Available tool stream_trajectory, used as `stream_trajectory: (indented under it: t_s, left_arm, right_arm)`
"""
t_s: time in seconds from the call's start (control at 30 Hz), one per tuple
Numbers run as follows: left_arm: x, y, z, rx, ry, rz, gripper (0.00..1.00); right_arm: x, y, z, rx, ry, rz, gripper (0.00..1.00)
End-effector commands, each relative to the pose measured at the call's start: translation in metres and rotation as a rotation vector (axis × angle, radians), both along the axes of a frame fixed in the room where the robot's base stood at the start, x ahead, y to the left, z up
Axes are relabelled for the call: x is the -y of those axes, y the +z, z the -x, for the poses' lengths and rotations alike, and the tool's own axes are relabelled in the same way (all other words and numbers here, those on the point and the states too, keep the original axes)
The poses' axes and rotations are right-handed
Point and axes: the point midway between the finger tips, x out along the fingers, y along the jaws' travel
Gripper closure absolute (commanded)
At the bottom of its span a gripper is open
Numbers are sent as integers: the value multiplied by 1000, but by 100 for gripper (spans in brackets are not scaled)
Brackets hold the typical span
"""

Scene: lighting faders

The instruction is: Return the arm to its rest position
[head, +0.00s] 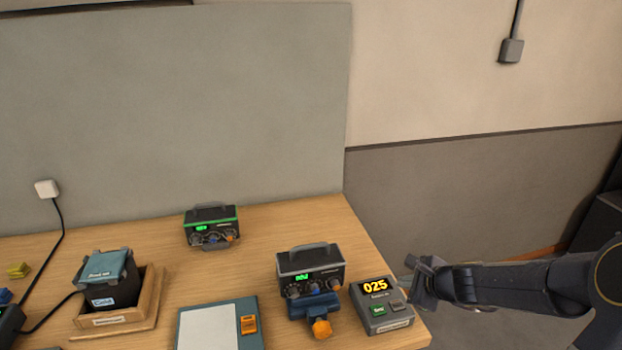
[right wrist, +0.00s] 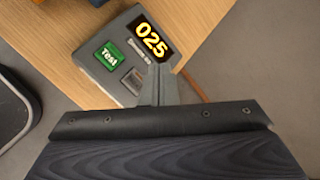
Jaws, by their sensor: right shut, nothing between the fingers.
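My right gripper (head: 412,272) is at the right edge of the table in the head view, shut and empty. In the right wrist view its closed fingers (right wrist: 160,85) show in front of a grey box with a lit "025" display (right wrist: 152,40). The grey box (head: 380,307) also stands at the table's right corner in the head view, with a green button marked Test (right wrist: 110,56). The fingers overlap the box's edge in the wrist view; whether they touch it I cannot tell. My left gripper is not in view.
On the wooden table (head: 260,257) are a black unit with a blue clamp (head: 310,270), a green-trimmed unit (head: 212,228), a flat panel (head: 207,325) and a wooden tray (head: 150,300) holding a dark container. Open floor lies right of the table.

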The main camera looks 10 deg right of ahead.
Motion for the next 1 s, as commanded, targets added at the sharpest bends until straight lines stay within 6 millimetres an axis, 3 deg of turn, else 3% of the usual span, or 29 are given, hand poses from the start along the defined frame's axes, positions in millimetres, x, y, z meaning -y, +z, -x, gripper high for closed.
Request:
stream_trajectory:
  t_s: [0.17,0.3,0.4,0.5,0.6,0.7,0.8,1.0]
  left_arm:
    - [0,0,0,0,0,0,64]
    - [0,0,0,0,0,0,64]
    - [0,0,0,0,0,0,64]
    - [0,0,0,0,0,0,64]
    - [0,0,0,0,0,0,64]
    - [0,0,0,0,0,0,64]
    - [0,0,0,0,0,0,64]
    - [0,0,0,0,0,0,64]
  right_arm:
    - [-37,54,28,109,262,140,100]
    - [-86,102,93,232,650,372,100]
    - [-111,116,150,295,924,560,100]
    - [-123,114,202,326,1153,737,100]
    - [-124,105,241,330,1324,881,100]
    - [-121,97,264,322,1433,980,100]
    - [-119,91,276,312,1488,1030,100]
    - [-118,89,279,305,1503,1044,100]
